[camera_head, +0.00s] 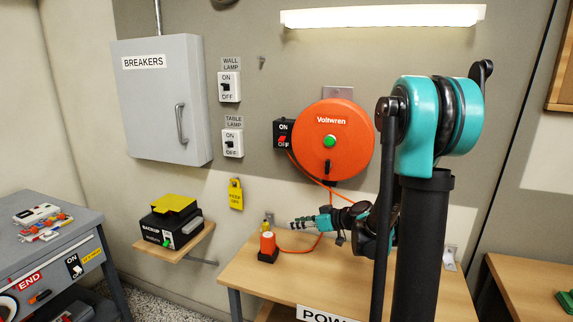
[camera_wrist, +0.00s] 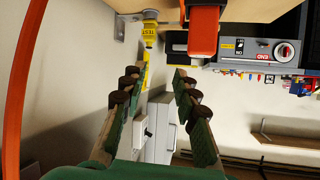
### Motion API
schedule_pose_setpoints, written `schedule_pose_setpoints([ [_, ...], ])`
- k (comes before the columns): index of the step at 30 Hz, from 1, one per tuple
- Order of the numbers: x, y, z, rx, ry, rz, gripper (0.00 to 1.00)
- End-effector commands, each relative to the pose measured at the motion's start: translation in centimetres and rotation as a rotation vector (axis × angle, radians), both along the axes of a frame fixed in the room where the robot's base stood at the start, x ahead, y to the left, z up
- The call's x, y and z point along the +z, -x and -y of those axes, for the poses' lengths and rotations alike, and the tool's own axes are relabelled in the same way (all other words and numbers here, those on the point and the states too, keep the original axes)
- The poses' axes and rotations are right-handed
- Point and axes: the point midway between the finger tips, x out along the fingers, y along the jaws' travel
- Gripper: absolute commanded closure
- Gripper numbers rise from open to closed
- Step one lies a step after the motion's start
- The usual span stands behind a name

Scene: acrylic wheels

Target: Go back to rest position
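My gripper (camera_head: 302,223) reaches leftward over the wooden table (camera_head: 345,280), with its fingers above the tabletop. In the wrist view my gripper (camera_wrist: 162,65) has its two fingers spread apart with nothing between them, so it is open and empty. My teal and black arm (camera_head: 430,130) stands bent at the right. An orange plug-like piece (camera_head: 267,243) on a black base stands on the table just left of my fingers. It appears close by at the top of the wrist view (camera_wrist: 205,25), apart from the fingers.
An orange Voltwren reel (camera_head: 333,140) hangs on the wall with an orange cable (camera_head: 312,178) running down to the table. A grey breaker box (camera_head: 160,97), a yellow-topped backup unit (camera_head: 170,222) on a shelf and a grey workbench (camera_head: 50,245) are to the left.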

Motion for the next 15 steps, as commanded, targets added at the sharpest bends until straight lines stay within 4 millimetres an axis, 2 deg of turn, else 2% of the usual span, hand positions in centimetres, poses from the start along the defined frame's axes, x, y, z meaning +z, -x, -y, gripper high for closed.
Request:
schedule_pose_setpoints([
  [5,-1.3,3.9,0.8,-0.054,0.069,-0.141,0.70],
  [8,-2.5,7.1,1.8,-0.118,0.127,-0.249,0.70],
  [15,-5.8,15.6,6.3,-0.356,0.284,-0.491,0.70],
])
